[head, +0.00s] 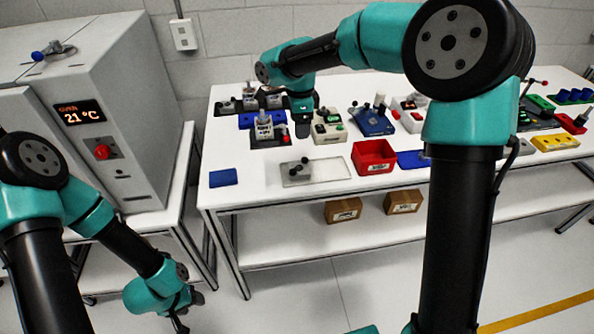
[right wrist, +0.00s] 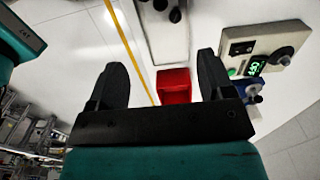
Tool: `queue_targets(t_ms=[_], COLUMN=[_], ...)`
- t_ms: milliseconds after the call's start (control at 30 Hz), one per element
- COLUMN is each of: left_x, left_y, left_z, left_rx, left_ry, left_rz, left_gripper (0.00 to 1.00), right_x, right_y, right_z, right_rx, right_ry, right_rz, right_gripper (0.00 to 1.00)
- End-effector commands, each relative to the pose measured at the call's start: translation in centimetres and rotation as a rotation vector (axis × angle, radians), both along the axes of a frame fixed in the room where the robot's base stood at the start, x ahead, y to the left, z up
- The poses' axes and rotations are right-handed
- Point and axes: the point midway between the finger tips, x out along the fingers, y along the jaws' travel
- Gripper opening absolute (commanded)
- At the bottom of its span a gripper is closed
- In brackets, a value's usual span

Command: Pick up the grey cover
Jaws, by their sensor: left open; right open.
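A flat light-grey plate (head: 330,170) with dark knobs lies near the front edge of the white table in the head view; it may be the grey cover, but I cannot be sure. It also shows at the top of the right wrist view as a pale plate (right wrist: 178,40). My right gripper (right wrist: 161,82) is open, with nothing held between its fingers; in the head view its arm reaches over the table behind the plate. My left gripper (head: 182,312) hangs low in front of the table, well away from the plate, and is open.
A red bin (head: 374,158) stands right of the plate, and a blue block (head: 223,178) lies to its left. Several devices, including a beige box with a display (head: 328,126), crowd the table behind. An oven (head: 110,120) stands at the left. The front left tabletop is mostly clear.

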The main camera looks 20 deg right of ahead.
Motion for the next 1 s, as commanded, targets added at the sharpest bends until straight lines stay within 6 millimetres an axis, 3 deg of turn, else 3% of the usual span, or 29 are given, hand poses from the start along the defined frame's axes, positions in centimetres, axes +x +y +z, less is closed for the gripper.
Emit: queue_targets(t_ms=[267, 800, 1000], left_x=[0.0, 0.0, 0.0], left_y=[0.0, 0.0, 0.0], left_z=[0.0, 0.0, 0.0], left_rx=[0.000, 0.000, 0.000], left_ry=[0.000, 0.000, 0.000], left_rz=[0.000, 0.000, 0.000], left_gripper=[0.51, 0.51, 0.51], right_x=[-0.1, 0.0, 0.0], right_y=[0.0, 0.0, 0.0], right_z=[-2.2, -11.1, -12.3], right_rx=[0.000, 0.001, 0.002], right_ry=[0.003, 0.002, -0.001], right_rz=[0.000, 0.000, 0.001], right_gripper=[0.75, 0.75, 0.75])
